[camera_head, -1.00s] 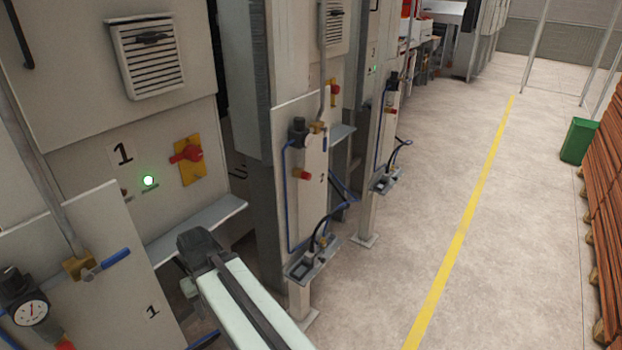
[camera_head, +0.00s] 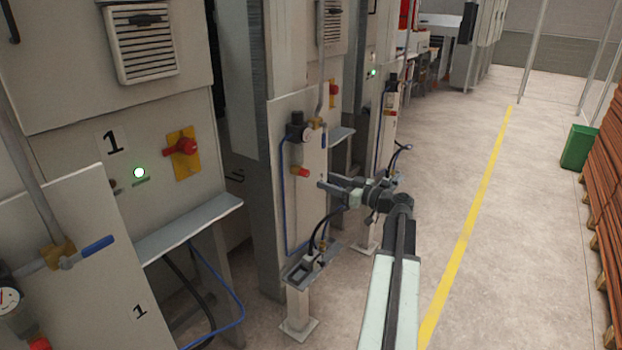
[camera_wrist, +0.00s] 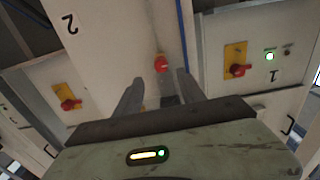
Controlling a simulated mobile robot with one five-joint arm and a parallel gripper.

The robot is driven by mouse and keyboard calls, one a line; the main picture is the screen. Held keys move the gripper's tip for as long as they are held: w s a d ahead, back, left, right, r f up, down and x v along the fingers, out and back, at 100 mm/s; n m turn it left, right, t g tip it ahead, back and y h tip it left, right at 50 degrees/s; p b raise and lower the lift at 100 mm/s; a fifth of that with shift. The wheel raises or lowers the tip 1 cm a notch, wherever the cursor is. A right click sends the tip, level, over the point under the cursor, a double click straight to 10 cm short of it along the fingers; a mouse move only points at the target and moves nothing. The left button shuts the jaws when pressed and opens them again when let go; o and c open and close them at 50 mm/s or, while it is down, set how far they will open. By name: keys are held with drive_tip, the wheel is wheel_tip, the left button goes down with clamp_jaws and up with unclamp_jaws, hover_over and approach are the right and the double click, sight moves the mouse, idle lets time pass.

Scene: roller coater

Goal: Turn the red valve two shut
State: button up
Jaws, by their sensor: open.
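The red valve two (camera_head: 300,172) is a small red knob on the pale upright panel of station two. In the wrist view, the red knob (camera_wrist: 161,63) shows beyond my fingers, on the panel with an upside-down number 2. Its turned position cannot be told. My gripper (camera_head: 328,184) is in front of that panel, a little right of and below the knob in the head view. In the wrist view, my gripper (camera_wrist: 158,84) is open, with its fingers apart and nothing between them. The fingertips look apart from the knob.
A red switch on a yellow plate (camera_head: 182,147) is on machine one, beside a lit green lamp (camera_head: 139,172). A blue-handled valve (camera_head: 97,245) is on panel one. A small box with hoses (camera_head: 305,268) is below panel two. The floor (camera_head: 455,150) to the right is clear.

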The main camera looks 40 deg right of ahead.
sight(308, 175)
drive_tip(key=x, duration=0.7)
drive_tip(key=shift+w+a, duration=0.15)
drive_tip(key=shift+w, duration=0.15)
clamp_jaws()
